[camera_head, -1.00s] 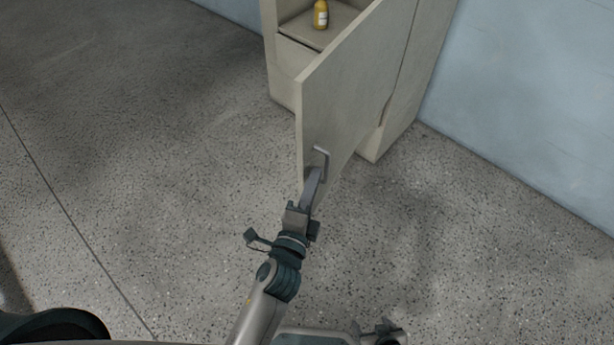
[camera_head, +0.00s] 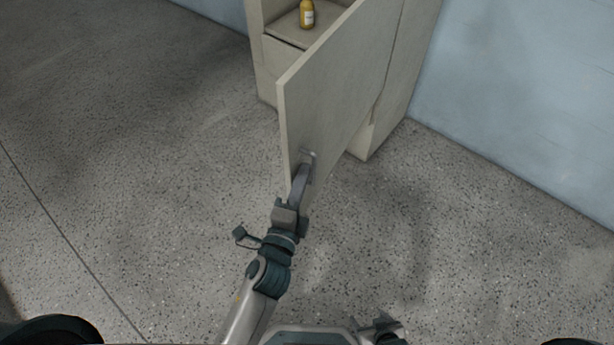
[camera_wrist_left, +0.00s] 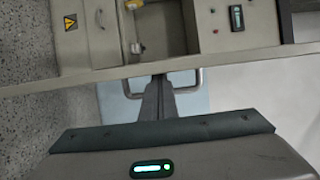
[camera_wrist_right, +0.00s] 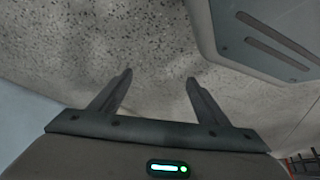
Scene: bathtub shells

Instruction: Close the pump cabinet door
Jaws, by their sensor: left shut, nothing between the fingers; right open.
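The pump cabinet (camera_head: 400,95) stands at the top of the head view, and its beige door (camera_head: 325,95) is swung open toward me. A grey bar handle (camera_head: 308,155) is near the door's free edge. My left gripper (camera_head: 306,168) is at this handle with its fingers shut. In the left wrist view, the shut fingertips (camera_wrist_left: 158,82) are within the handle's loop (camera_wrist_left: 197,80), close to the door; contact is unclear. My right gripper (camera_wrist_right: 160,82) is open and empty over the floor in the right wrist view.
A yellow bottle (camera_head: 307,14) stands on a shelf inside the cabinet. A pale blue wall (camera_head: 520,100) is behind and right of the cabinet. The speckled floor (camera_head: 150,150) is clear left of the door and in front.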

